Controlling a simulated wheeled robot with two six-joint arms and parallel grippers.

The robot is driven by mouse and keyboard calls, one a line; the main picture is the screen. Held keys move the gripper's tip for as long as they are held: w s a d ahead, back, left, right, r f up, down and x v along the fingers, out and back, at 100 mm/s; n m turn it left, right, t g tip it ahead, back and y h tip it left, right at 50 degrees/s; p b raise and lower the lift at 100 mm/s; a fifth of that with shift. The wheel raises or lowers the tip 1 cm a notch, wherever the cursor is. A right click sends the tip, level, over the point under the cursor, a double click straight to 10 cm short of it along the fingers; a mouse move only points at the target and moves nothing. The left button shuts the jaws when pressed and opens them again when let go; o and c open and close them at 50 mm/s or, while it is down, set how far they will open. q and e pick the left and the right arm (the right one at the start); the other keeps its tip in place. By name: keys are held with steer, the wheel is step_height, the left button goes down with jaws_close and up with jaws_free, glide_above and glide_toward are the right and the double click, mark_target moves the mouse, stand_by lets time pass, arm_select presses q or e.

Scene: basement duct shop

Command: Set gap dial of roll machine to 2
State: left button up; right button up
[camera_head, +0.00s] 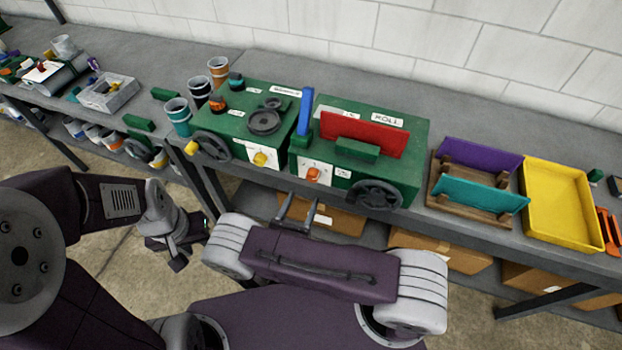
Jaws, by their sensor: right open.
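The roll machine (418,150) is a green box on the bench with a label reading ROLL, a red plate standing on top and a dark handwheel (379,194) on its front. Its orange dial (313,174) sits on a white plate at the front left; its marks are too small to read. My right gripper (298,210) is open and empty, just below and in front of the dial, apart from it. My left gripper (184,252) is left of it, in front of the bench, low over the floor; its jaws are too unclear to read.
A second green machine (240,122) with a yellow dial (262,158) stands directly left, with a blue upright piece (305,111) between. Several cups stand further left. A wooden rack (472,216) and a yellow tray (562,205) are to the right. Cardboard boxes lie on the lower shelf.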

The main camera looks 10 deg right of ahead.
mark_target(311, 179)
steer(key=x, duration=0.8)
steer(key=shift+w+d, duration=0.15)
steer(key=shift+w, duration=0.15)
jaws_close()
